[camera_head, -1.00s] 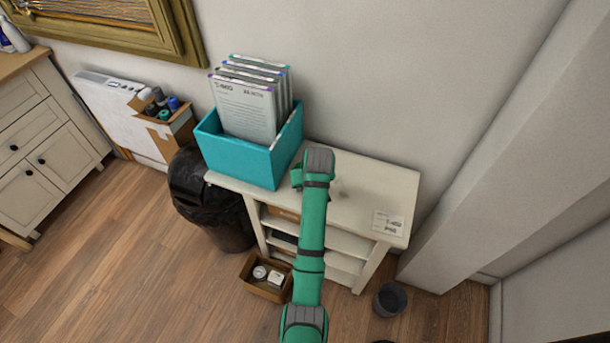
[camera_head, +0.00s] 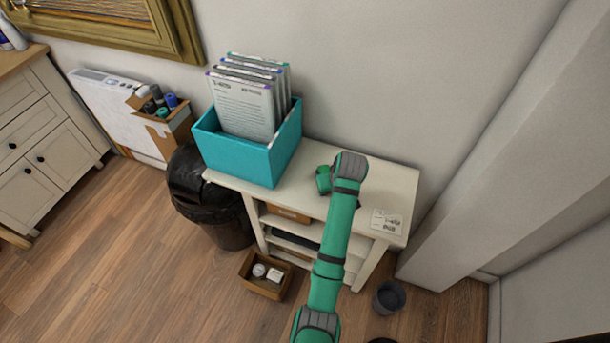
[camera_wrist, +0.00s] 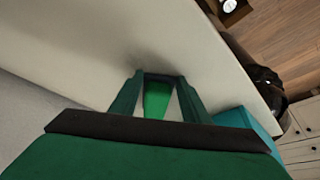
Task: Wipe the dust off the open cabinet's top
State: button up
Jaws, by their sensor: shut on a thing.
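The open cabinet (camera_head: 388,181) is a low white unit with open shelves, against the wall. Its top also fills much of the wrist view (camera_wrist: 120,50). A faint grey smudge shows on the top near my fingers there. My gripper (camera_wrist: 157,82) is shut on a green thing (camera_wrist: 156,100), perhaps a cloth or sponge, mostly hidden between the fingers. In the head view my green arm reaches over the middle of the cabinet top and hides the gripper's fingertips. I cannot tell whether the held thing touches the top.
A teal box (camera_head: 240,157) of upright folders stands on the cabinet top's left end. A white printed card (camera_head: 387,221) lies at its right front corner. A black-lined bin (camera_head: 208,200), a small open box (camera_head: 262,277) and a grey cup (camera_head: 389,297) stand on the floor.

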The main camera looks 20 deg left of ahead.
jog(key=shift+d, duration=2.4)
jog(key=shift+d+r, duration=0.15)
notch_tip(320, 180, up, 8)
jog(key=shift+w, duration=0.1)
